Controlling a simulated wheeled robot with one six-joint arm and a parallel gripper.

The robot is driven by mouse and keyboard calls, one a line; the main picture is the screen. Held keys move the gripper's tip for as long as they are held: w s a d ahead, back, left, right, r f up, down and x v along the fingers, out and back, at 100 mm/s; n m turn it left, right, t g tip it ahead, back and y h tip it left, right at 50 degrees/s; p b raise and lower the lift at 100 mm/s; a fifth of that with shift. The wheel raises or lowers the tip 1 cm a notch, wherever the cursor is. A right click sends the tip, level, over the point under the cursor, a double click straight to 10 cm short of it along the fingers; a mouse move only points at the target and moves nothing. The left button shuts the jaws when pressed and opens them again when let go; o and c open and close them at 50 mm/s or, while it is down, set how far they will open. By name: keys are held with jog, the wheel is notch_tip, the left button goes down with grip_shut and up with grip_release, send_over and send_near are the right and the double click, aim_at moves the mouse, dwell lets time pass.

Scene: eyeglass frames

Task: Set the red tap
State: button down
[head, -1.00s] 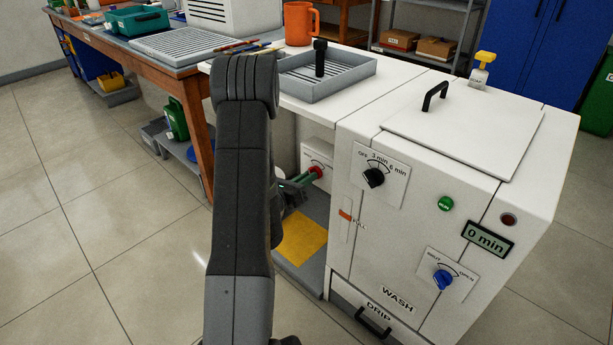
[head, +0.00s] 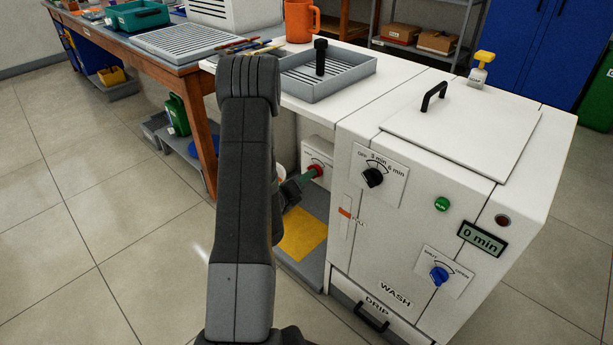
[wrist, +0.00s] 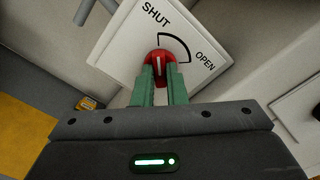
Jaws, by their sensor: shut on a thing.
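The red tap (wrist: 158,58) is a round knob with a white pointer line, on a white plate (wrist: 203,22) marked SHUT and OPEN with a black arc. In the wrist view its pointer line runs about straight up the picture, near the SHUT end of the arc. My gripper (wrist: 160,78) has green fingers closed on the sides of the red tap. In the head view the red tap (head: 316,170) shows on the side panel left of the white wash cabinet, with my gripper (head: 311,174) at it. My arm hides part of that area.
The wash cabinet (head: 470,150) has a black timer knob (head: 373,177), a blue knob (head: 439,275) and a display reading 0 min (head: 482,238). A yellow mat (head: 302,235) lies below the tap. A wooden bench (head: 140,60) stands at the left. The floor in front is clear.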

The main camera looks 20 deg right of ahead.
jog(key=c, duration=1.5)
grip_release()
jog(key=shift+o, duration=0.2)
jog(key=shift+a, duration=0.15)
jog(key=p+v, duration=0.2)
jog(key=v, duration=1.1)
jog(key=shift+a, duration=0.3)
jog(key=shift+d, duration=0.1)
jog(key=b+x, duration=0.2)
jog(key=x, duration=1.1)
jog(key=shift+d, duration=0.35)
